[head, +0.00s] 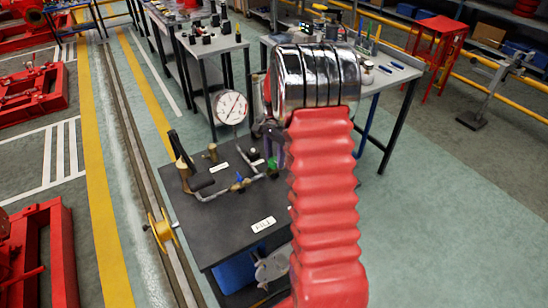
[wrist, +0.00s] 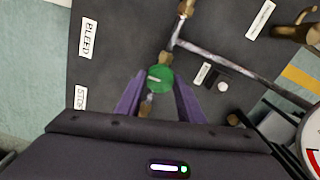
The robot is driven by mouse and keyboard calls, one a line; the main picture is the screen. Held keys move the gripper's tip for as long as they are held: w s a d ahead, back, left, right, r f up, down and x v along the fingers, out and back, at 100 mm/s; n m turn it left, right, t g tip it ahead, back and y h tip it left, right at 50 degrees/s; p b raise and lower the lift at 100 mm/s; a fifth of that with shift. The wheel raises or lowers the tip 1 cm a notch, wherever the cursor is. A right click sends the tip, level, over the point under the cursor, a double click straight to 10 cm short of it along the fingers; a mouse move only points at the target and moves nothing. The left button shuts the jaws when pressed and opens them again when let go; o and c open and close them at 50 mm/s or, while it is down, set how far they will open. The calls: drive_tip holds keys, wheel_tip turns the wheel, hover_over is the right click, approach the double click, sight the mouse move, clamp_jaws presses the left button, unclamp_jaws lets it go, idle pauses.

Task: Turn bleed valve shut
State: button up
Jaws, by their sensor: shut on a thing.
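The bleed valve has a round green handle (wrist: 159,78) on a pipe fitting, with a BLEED label (wrist: 88,37) on the dark bench top to its left in the wrist view. In the head view the green handle (head: 272,163) shows just below my gripper (head: 276,150), partly hidden by the arm. In the wrist view the two purple fingers of my gripper (wrist: 160,92) stand on either side of the green handle and are shut on it. A pale mark runs across the handle's top. The stem below is partly hidden.
A pressure gauge (head: 231,107) stands close by at the bench's back. A blue-handled valve (head: 240,180), a pipe and a black lever (head: 179,151) are to the left. A FILL label (head: 263,224) lies at the front of the dark bench (head: 225,235).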

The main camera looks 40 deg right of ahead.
sight(274, 160)
drive_tip(key=shift+a+m, duration=0.1)
drive_tip(key=shift+m, duration=0.2)
drive_tip(key=o, duration=1.1)
drive_tip(key=shift+c, duration=0.2)
drive_tip(key=shift+r, duration=0.15)
wheel_tip(274, 160, up, 13)
drive_tip(key=shift+r, duration=0.2)
idle(0.3)
